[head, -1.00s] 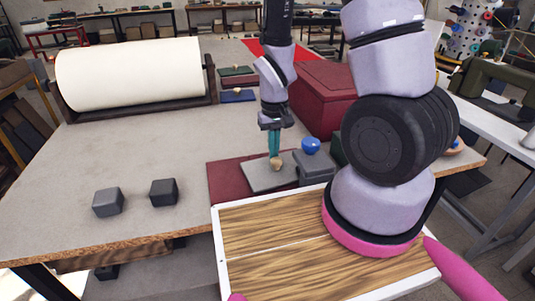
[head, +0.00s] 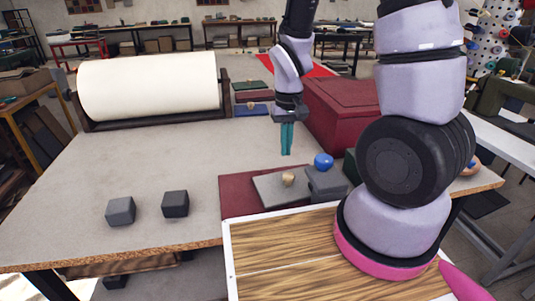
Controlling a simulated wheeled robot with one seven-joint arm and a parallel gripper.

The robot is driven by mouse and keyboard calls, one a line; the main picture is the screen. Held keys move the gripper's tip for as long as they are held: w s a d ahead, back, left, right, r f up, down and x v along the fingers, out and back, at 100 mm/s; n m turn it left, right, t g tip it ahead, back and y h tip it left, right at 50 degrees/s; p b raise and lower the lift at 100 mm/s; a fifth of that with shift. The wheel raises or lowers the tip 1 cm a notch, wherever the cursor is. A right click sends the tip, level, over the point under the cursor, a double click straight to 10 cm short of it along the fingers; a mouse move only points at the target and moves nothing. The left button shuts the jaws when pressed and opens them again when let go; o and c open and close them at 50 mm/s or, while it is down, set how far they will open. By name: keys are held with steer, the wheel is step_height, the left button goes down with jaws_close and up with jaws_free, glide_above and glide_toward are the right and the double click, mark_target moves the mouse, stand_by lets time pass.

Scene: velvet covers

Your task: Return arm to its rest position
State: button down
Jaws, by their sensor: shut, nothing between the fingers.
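My gripper (head: 287,138) has teal fingers and hangs pointing down above the table (head: 145,165). Its fingers are together with nothing between them. Below it, a small tan knob (head: 288,179) stands on a flat grey plate (head: 268,190), which lies on a dark red sheet (head: 234,193). The fingertips are clear of the knob. My arm rises on the right side of the view and hides part of the table behind it.
A blue ball (head: 323,160) rests on a grey block (head: 326,183) beside the plate. A large red box (head: 345,113) stands behind. A white roll (head: 148,86) on a stand is at the back left. Two dark cubes (head: 121,211) (head: 175,204) sit at the left front.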

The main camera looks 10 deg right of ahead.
step_height(320, 180, up, 15)
steer(key=w+d+m+t+y, duration=0.1)
steer(key=d+m+t+y, duration=0.1)
steer(key=d+t, duration=0.1)
steer(key=s+d+r+m+t, duration=0.1)
steer(key=s+r+t, duration=0.1)
steer(key=r, duration=0.5)
steer(key=s+d+r+m+t, duration=0.1)
steer(key=s+r+t, duration=0.1)
steer(key=s+r, duration=0.3)
step_height(320, 180, up, 3)
steer(key=shift+s+d+r, duration=0.1)
steer(key=shift+s+d, duration=0.05)
steer(key=shift+d, duration=0.25)
